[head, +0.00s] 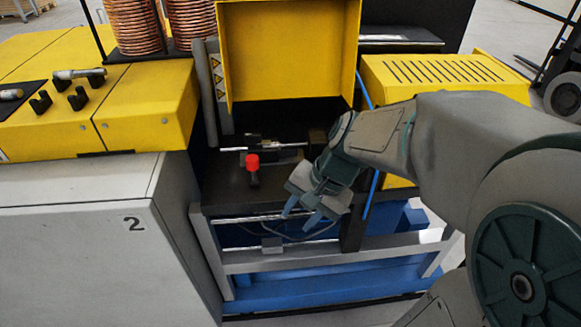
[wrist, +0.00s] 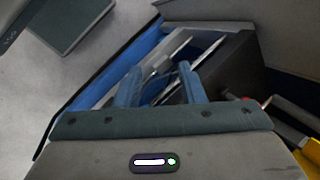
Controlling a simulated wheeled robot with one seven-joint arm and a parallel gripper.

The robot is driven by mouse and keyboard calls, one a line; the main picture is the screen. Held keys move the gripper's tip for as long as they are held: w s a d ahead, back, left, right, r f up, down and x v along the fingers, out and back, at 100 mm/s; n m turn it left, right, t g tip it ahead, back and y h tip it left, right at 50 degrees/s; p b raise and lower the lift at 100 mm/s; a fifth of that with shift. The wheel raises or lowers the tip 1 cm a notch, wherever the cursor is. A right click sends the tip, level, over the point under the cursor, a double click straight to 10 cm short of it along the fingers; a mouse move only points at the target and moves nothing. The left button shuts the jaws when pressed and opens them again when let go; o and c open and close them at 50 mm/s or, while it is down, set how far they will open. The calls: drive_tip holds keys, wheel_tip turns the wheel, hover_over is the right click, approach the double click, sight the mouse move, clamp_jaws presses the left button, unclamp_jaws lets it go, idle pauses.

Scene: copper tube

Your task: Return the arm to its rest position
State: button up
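My arm (head: 460,140) reaches in from the right in the head view, bent down toward the front of the machine. My gripper (head: 300,214) hangs in front of the machine's dark work surface, pointing down and to the left. Its two blue fingers stand apart with nothing between them. They also show in the wrist view (wrist: 158,88), spread over the machine's lower frame. I cannot tell how close the fingertips are to the frame.
A red knob (head: 253,162) stands on the work surface, left of my gripper. A yellow hood (head: 288,50) is raised behind it. A grey cabinet (head: 80,230) marked 2 stands at left. Copper coils (head: 135,25) stand at the back. A blue hose (head: 371,195) runs beside my gripper.

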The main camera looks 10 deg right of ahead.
drive_tip(key=s+d+r+n+t+h, duration=0.2)
drive_tip(key=s+d+r+n+h, duration=0.1)
drive_tip(key=s+d+n+h, duration=0.1)
drive_tip(key=s+d+n, duration=0.1)
drive_tip(key=d+n, duration=0.1)
drive_tip(key=d, duration=0.1)
drive_tip(key=shift+s+n+h, duration=0.2)
drive_tip(key=shift+n+h, duration=0.1)
drive_tip(key=shift+n, duration=0.1)
idle(0.7)
